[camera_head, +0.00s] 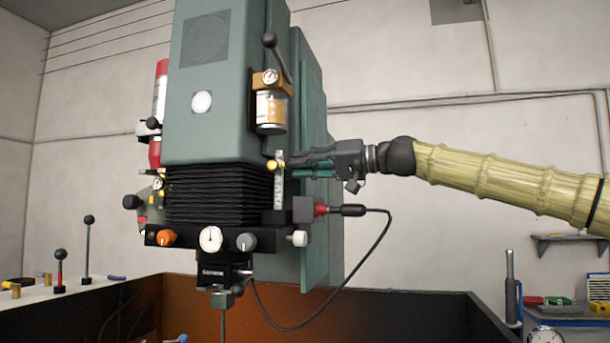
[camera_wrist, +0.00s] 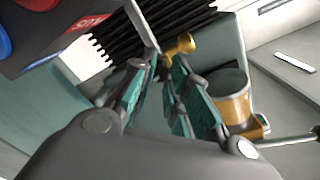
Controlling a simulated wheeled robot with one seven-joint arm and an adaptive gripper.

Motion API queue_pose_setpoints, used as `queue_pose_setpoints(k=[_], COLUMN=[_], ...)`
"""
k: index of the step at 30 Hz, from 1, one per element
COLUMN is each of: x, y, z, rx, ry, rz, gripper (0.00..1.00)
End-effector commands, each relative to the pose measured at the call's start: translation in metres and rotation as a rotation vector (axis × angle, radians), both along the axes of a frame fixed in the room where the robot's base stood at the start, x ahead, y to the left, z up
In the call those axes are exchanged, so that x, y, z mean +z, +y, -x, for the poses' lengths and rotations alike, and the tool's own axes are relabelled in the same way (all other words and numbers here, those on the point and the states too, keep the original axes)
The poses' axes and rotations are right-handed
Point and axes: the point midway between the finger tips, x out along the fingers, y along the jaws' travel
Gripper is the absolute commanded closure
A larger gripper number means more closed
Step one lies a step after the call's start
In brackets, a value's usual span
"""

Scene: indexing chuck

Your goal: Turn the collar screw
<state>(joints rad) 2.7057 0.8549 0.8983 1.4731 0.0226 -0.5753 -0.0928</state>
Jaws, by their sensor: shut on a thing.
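The collar screw, a small brass-yellow knob (camera_head: 272,164), sits by the upright scale rod (camera_head: 279,188) on the front of the green machine head. In the wrist view the yellow knob (camera_wrist: 180,45) shows just beyond the fingertips, its stem running down between them. My gripper (camera_head: 287,162) reaches in from the right, its fingers close together at the screw. In the wrist view my gripper (camera_wrist: 154,68) is narrowed at the tips, by the screw's stem and the pale rod. The exact contact is partly hidden by the fingers.
An amber oiler cup (camera_head: 271,108) hangs above the gripper, close beside the fingers in the wrist view (camera_wrist: 232,100). Black bellows (camera_head: 215,194) lie left. A red plug (camera_head: 321,209) with a cable and a control bar (camera_head: 190,238) with knobs are below. Free room lies right.

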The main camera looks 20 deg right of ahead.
Motion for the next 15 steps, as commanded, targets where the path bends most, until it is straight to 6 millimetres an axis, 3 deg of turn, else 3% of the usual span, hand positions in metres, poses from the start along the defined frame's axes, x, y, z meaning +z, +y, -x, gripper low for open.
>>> queue_pose_setpoints(k=[15], x=[-0.0028], y=[-0.0002], z=[-0.0003], rx=[-0.002], ry=[-0.385], rz=[0.259], gripper=[1.0])
